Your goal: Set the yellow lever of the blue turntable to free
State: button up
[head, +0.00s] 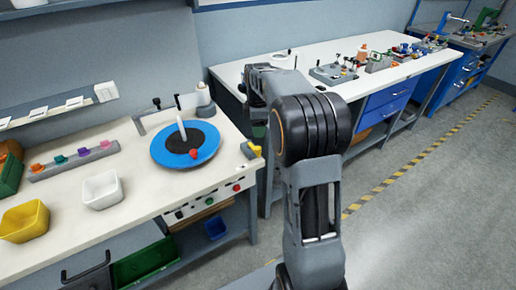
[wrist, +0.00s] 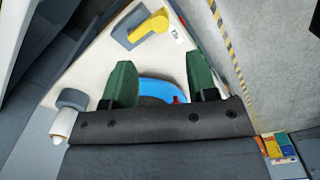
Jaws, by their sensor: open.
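The blue turntable (head: 210,146) lies on the white bench in the head view, with a dark centre, a pale upright post and a red knob. A strip of its blue disc (wrist: 160,88) shows in the wrist view; my gripper hides the rest. The yellow lever (head: 254,150) sits on a grey block at the bench's right corner. In the wrist view the yellow lever (wrist: 147,28) lies beyond my fingertips, its arm angled towards lower left. My gripper (wrist: 160,68) is open, its green fingers apart and empty, not touching the lever. The head view does not show its fingers.
A small label (wrist: 177,36) beside the lever is too small to read. A white cylinder (head: 203,95) stands behind the turntable. White (head: 102,190) and yellow (head: 27,222) bins sit to the left. Another bench (head: 400,75) stands at the back right. The grey floor right of my arm is clear.

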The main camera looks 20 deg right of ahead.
aim_at(258, 147)
notch_tip(258, 147, down, 10)
dwell(0.5)
jog(key=shift+c, duration=0.4)
grip_shut()
